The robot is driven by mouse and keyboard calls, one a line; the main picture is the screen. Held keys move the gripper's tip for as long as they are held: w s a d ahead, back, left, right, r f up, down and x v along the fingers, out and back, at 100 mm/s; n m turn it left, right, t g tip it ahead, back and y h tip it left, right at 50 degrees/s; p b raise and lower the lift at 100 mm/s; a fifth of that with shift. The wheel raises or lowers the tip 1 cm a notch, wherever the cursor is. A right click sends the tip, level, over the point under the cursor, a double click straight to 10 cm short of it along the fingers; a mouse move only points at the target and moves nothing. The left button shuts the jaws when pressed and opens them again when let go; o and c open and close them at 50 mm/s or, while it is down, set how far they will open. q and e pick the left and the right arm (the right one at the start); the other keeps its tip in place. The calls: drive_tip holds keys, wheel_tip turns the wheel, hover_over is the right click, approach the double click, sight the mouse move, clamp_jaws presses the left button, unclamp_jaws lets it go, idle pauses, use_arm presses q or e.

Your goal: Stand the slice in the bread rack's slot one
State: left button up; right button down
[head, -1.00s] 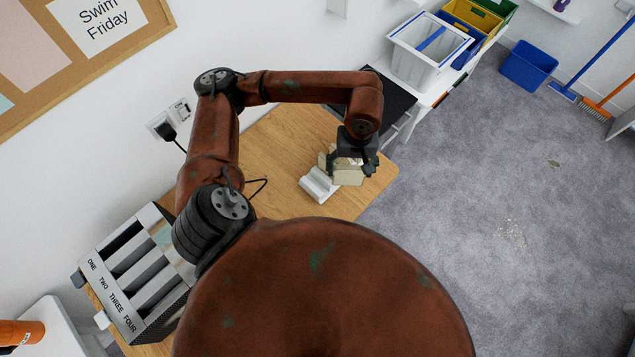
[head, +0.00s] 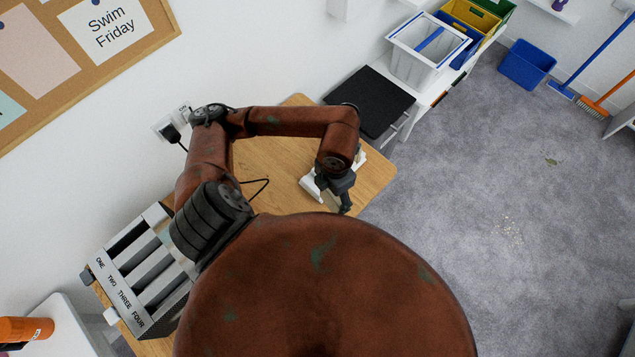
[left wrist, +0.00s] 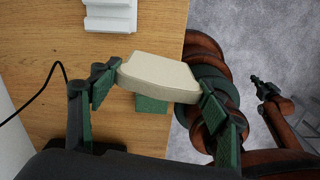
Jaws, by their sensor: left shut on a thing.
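A pale bread slice (left wrist: 160,76) is held between the fingers of my left gripper (left wrist: 158,88) in the left wrist view. The gripper is shut on it, and the slice is clear of the white stand beyond it. In the head view my left gripper (head: 338,195) is over the wooden table near its front right; the slice is mostly hidden there. The bread rack (head: 120,290) stands at the lower left, with slots labelled ONE, TWO, THREE, FOUR. Slot one is at the wall end. Part of the rack is hidden by my arm.
A white ridged stand (left wrist: 110,14) sits on the wooden table (head: 270,160). A black cable lies on the table by the wall. A black panel (head: 370,100) and a white bin (head: 428,50) are beyond. An orange cylinder (head: 25,330) is at lower left.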

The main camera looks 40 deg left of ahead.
use_arm(q)
drive_tip(key=shift+s+n, duration=0.25)
drive_tip(key=shift+n, duration=0.65)
drive_tip(key=shift+w+a+f, duration=0.15)
drive_tip(key=shift+a, duration=0.2)
drive_tip(key=w+a+f+p, duration=0.3)
drive_tip(key=w+a+f, duration=0.4)
drive_tip(key=a+f, duration=0.3)
wheel_tip(320, 180, down, 3)
drive_tip(key=shift+w+a+r, duration=0.15)
drive_tip(key=shift+w+a, duration=0.2)
